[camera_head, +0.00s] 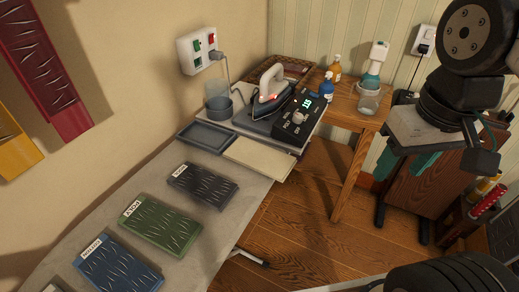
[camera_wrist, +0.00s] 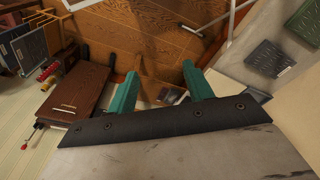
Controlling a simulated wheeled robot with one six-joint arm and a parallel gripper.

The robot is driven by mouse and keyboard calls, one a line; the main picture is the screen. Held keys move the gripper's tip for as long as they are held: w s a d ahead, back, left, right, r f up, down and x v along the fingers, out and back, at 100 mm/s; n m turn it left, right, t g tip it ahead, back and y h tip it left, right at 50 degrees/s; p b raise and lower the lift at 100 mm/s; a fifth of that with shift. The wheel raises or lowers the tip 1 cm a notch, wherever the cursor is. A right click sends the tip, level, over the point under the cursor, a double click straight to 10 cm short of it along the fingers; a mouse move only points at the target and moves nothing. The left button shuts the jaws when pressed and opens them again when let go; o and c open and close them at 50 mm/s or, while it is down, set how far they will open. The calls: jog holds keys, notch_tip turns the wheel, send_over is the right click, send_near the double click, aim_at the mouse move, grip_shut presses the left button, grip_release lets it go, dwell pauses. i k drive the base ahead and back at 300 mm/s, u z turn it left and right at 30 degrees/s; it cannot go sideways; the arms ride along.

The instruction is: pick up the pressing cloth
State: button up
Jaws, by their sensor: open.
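A flat cream rectangle, which looks like the pressing cloth (camera_head: 259,157), lies at the far end of the grey board in the head view. It is beside a blue-grey tray and in front of the iron. My gripper (camera_head: 404,163) hangs at the right of that view, well apart from the cloth, with its teal fingers pointing down. In the wrist view my gripper (camera_wrist: 160,86) shows two teal fingers spread wide with nothing between them. A pale strip at the right edge there may be the cloth, but I cannot tell.
An iron (camera_head: 269,88) and a black control box (camera_head: 300,117) stand behind the cloth. The shallow tray (camera_head: 206,137) is to its left. Labelled dark (camera_head: 202,186), green (camera_head: 160,227) and blue (camera_head: 118,262) pads lie nearer. A wooden table (camera_head: 345,106) holds bottles.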

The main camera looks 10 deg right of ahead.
aim_at(277, 164)
jog(key=u, duration=1.8)
jog(key=k, duration=0.55)
jog(key=z, duration=1.2)
